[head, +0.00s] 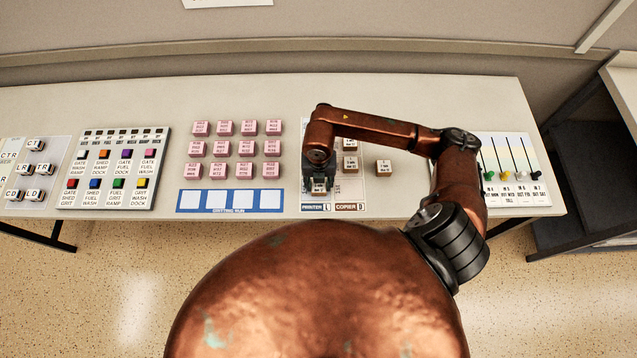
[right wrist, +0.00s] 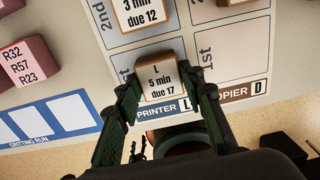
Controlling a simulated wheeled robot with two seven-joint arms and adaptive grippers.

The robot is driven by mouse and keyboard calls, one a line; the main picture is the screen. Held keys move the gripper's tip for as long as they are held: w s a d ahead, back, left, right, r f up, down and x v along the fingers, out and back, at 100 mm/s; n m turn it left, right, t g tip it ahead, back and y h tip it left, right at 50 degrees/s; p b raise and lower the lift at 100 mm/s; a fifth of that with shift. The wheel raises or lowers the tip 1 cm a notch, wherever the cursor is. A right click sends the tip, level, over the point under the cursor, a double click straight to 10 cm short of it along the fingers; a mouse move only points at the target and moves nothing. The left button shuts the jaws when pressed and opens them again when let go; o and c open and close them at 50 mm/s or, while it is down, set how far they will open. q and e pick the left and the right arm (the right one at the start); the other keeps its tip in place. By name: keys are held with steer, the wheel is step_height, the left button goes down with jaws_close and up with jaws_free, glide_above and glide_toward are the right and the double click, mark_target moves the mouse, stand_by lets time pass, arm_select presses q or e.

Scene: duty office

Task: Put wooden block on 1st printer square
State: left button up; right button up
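My right gripper (head: 319,187) points down over the printer column of the grey mat at the table's front edge. Its fingers (right wrist: 160,85) press close on both sides of a wooden block (right wrist: 161,82) marked "L 5 min due 17". The block is at the 1st printer square, just above the blue PRINTER L label (right wrist: 157,112); whether its underside touches the mat is hard to tell. Another block (right wrist: 142,14), marked "3 min due 12", sits farther up the same column. The copier column's 1st square (right wrist: 228,62) is empty. My left gripper is out of view.
Wooden blocks stand in the copier column (head: 350,163), and one lies to its right (head: 383,167). Pink blocks (head: 221,148) stand in rows left of the mat, above a blue GRITTING RUN strip (head: 230,210). A slider board (head: 520,198) is at the right.

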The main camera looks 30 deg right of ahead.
mark_target(319, 186)
steer(key=o, duration=0.4)
steer(key=shift+r, duration=0.1)
step_height(319, 186, up, 12)
steer(key=shift+r+p, duration=0.1)
steer(key=shift+p, duration=0.2)
stand_by(0.3)
